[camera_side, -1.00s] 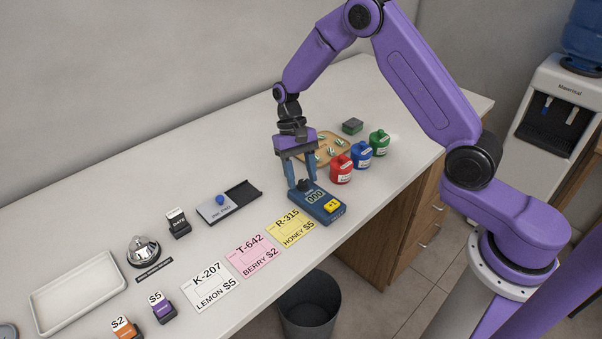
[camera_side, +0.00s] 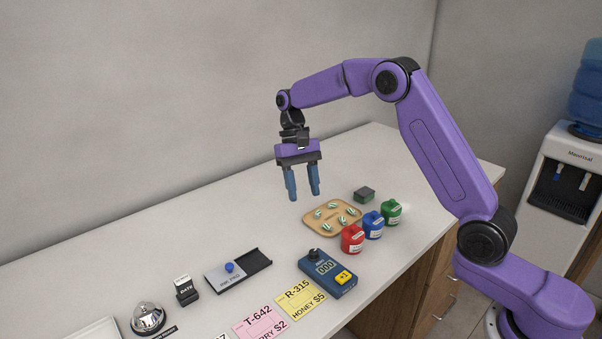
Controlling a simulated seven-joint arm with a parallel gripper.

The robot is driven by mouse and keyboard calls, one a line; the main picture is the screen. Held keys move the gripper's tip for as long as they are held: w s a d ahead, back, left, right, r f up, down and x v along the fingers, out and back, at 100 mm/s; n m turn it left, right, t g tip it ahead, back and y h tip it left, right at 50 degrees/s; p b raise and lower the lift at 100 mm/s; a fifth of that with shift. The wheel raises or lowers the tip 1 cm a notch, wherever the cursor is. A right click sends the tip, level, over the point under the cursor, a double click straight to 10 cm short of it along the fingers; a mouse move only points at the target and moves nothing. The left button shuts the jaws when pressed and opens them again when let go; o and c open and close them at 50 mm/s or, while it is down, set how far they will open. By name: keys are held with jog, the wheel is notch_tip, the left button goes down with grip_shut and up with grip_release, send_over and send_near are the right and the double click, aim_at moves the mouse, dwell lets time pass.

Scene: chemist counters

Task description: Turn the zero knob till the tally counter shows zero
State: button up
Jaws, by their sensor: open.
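The tally counter (camera_side: 327,275) is a blue box on the counter top, with a yellow +1 button (camera_side: 344,277) on its right part. Its display (camera_side: 325,267) reads 000. The black zero knob (camera_side: 314,255) stands at its back left end. My gripper (camera_side: 303,196) is open and empty, pointing down. It hangs well above the counter top, above and apart from the knob, with nothing between its blue fingers.
Red (camera_side: 352,239), blue (camera_side: 373,225) and green (camera_side: 391,212) jars stand right of the counter device, near a wooden tray (camera_side: 313,228) of striped pieces. An ink pad (camera_side: 238,270), date stamp (camera_side: 186,290) and bell (camera_side: 147,318) stand left. Yellow (camera_side: 300,299) and pink (camera_side: 262,325) cards lie in front.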

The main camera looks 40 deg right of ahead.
jog(key=shift+v, duration=1.7)
jog(key=shift+s, duration=0.15)
jog(key=s+a+r+n+t+h, duration=0.1)
jog(key=s+a+n, duration=0.25)
jog(key=s, duration=0.55)
jog(key=s+a+r+n+t+h, duration=0.1)
jog(key=s+a+n, duration=0.2)
jog(key=s+n, duration=0.35)
jog(key=s+d+f+n+t, duration=0.1)
jog(key=s+d+n, duration=0.2)
jog(key=s, duration=0.7)
jog(key=s+d+f+n+t+y, duration=0.1)
jog(key=s+d+f+n, duration=0.1)
jog(key=s, duration=0.9)
jog(key=shift+d+f+n+t, duration=0.3)
jog(key=shift+d+n, duration=0.2)
jog(key=shift+d, duration=0.4)
